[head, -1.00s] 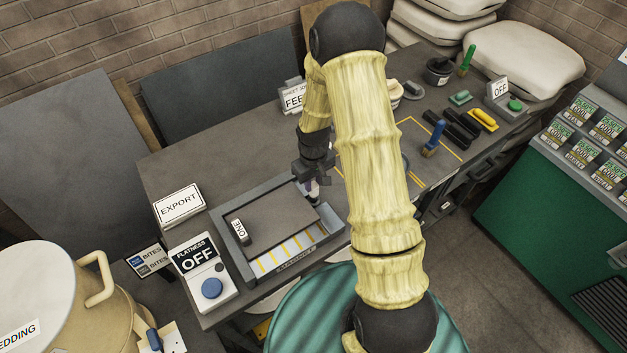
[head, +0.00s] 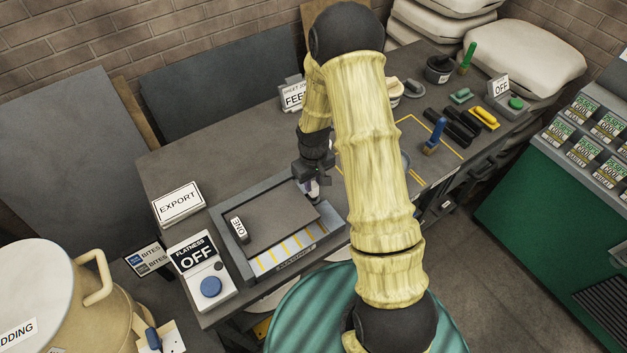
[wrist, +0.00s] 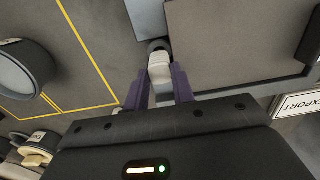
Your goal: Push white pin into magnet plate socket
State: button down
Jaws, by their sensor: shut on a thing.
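My gripper (head: 313,186) is above the right side of the grey magnet plate frame (head: 237,252). In the wrist view its purple fingers (wrist: 160,88) are shut on the white pin (wrist: 160,68). The pin's far end meets a dark round spot (wrist: 158,45) at the frame's edge; I cannot tell how deep it sits. A dark flat sheet (head: 275,212) lies in the frame, and a small block marked ONE (head: 238,228) stands on its left. In the head view my gripper mostly hides the pin.
The EXPORT box (head: 179,205) and the FLATNESS box (head: 201,271) with a blue knob stand left of the frame. The FEED sign (head: 293,96) stands behind. Bare table lies behind the frame.

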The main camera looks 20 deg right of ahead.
jog(key=shift+f+b, duration=1)
jog(key=shift+f, duration=0.2)
dwell(1.7)
dwell(0.4)
jog(key=c, duration=0.6)
grip_release()
jog(key=shift+r, duration=0.15)
jog(key=shift+r+p, duration=2.5)
jog(key=shift+r, duration=0.85)
